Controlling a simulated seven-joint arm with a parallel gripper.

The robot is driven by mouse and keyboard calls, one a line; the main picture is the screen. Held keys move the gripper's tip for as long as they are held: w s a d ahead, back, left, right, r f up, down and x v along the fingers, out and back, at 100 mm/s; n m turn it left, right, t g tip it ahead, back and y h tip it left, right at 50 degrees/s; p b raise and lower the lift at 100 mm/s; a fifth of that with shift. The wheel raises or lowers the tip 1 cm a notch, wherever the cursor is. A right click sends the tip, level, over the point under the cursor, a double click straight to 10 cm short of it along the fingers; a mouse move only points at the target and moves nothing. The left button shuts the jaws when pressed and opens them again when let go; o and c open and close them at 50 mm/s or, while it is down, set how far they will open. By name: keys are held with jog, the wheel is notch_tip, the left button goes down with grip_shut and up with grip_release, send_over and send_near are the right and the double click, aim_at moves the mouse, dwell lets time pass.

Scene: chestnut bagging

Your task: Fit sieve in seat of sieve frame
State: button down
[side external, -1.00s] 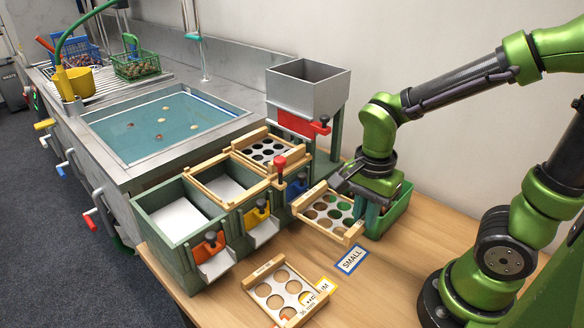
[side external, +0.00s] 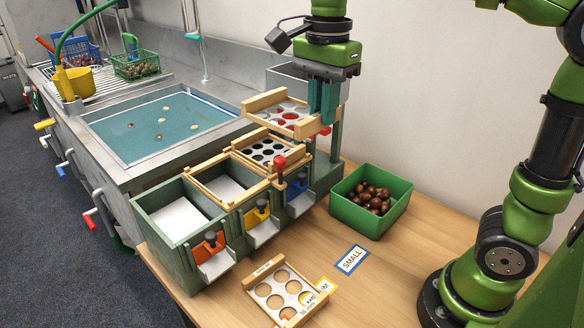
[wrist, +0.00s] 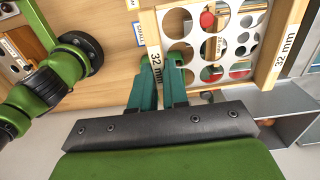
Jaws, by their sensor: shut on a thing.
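My gripper (side external: 322,118) is shut on the wooden side rail of a sieve (side external: 275,97), a metal plate with round holes. In the wrist view the sieve (wrist: 243,48) is marked "32 mm" and my gripper (wrist: 162,68) grips its near rail. The sieve is in the air, in front of the hopper and above the far end of the sieve frame (side external: 228,232). The frame holds another sieve (side external: 250,145) with smaller holes. A wooden-railed section (side external: 202,170) nearer the camera shows no holed plate. Red shows through the held sieve's holes.
A grey hopper (side external: 282,73) stands behind the held sieve. A green bin of chestnuts (side external: 340,212) sits right of the frame. Another sieve (side external: 262,268) with larger holes lies on the table beside a "SMALL" card (side external: 352,260). A water basin (side external: 160,125) is at the left.

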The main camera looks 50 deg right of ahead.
jog(key=w+a+f, duration=0.2)
jog(key=w+a, duration=0.5)
jog(key=w, duration=0.5)
notch_tip(320, 180, down, 12)
jog(key=shift+r, duration=0.25)
jog(key=shift+s+a+f, duration=0.1)
jog(key=shift+f, duration=0.5)
dwell(1.0)
jog(key=c, duration=0.8)
grip_release()
jog(key=shift+r, duration=3)
